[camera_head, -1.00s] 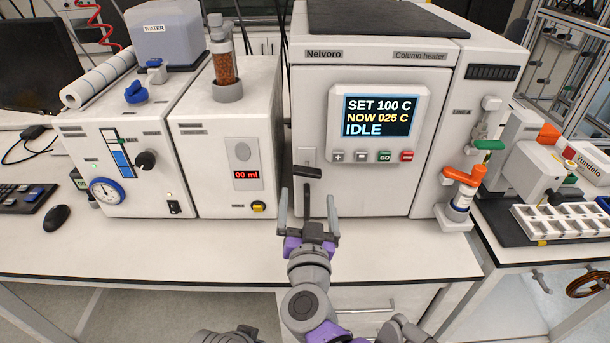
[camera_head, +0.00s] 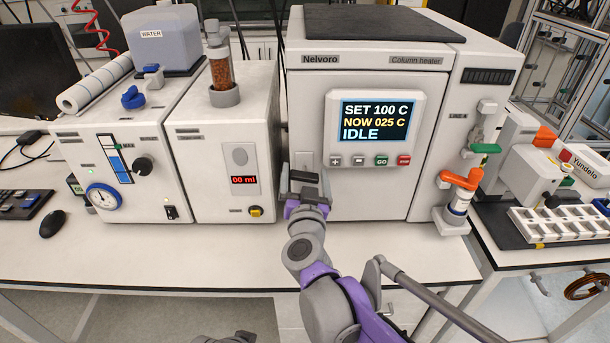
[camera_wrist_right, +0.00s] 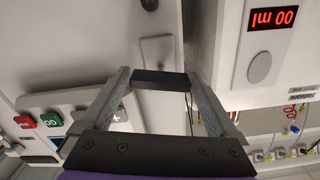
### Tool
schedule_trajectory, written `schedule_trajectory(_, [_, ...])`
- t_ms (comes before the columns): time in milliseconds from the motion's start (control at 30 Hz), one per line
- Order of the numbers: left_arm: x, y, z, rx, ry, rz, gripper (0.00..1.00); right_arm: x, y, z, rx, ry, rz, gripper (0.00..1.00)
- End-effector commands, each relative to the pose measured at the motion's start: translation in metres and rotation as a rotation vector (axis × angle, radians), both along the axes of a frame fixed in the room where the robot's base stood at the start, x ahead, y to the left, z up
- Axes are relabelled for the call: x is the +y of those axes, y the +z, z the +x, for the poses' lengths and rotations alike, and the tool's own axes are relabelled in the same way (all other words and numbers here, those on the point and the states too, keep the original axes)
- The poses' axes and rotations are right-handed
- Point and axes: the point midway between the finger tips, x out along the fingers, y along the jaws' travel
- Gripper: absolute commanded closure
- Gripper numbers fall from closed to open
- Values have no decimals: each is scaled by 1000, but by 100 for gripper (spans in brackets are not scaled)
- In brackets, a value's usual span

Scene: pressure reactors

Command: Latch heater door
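The column heater (camera_head: 375,55) stands at the back centre of the bench. Its white front door (camera_head: 365,200) carries the screen, reading IDLE, and looks closed against the body. A dark latch handle (camera_head: 304,177) lies nearly level at the door's lower left. My right gripper (camera_head: 305,184) is at this handle. In the right wrist view, the two grey fingers (camera_wrist_right: 160,88) are spread, with the dark handle (camera_wrist_right: 160,78) spanning between their tips. Whether they touch its ends I cannot tell.
A white pump unit (camera_head: 228,140) with a red display stands close left of the heater, leaving a narrow gap near the handle. An orange valve lever (camera_head: 462,178) sticks out at the heater's right. The bench front (camera_head: 150,255) is clear.

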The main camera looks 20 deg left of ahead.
Motion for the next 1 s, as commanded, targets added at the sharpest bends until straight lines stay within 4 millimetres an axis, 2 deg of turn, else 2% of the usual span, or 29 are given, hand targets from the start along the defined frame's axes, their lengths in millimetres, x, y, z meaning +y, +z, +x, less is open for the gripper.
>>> schedule_trajectory(33, [0, 0, 0, 0, 0, 0, 100, 0, 0, 0, 0, 0, 0, 16])
schedule_trajectory(67, [0, 0, 0, 0, 0, 0, 100, 0, 0, 0, 0, 0, 0, 22])
schedule_trajectory(367, [0, 0, 0, 0, 0, 0, 100, 0, 0, 0, 0, 0, 0, 76])
schedule_trajectory(667, [0, 1, 0, 0, 0, 0, 100, 0, 0, 0, 10, 0, 35, 76])
schedule_trajectory(1000, [0, 5, 1, -2, 0, 0, 100, -1, 0, 0, 70, 0, 242, 76])
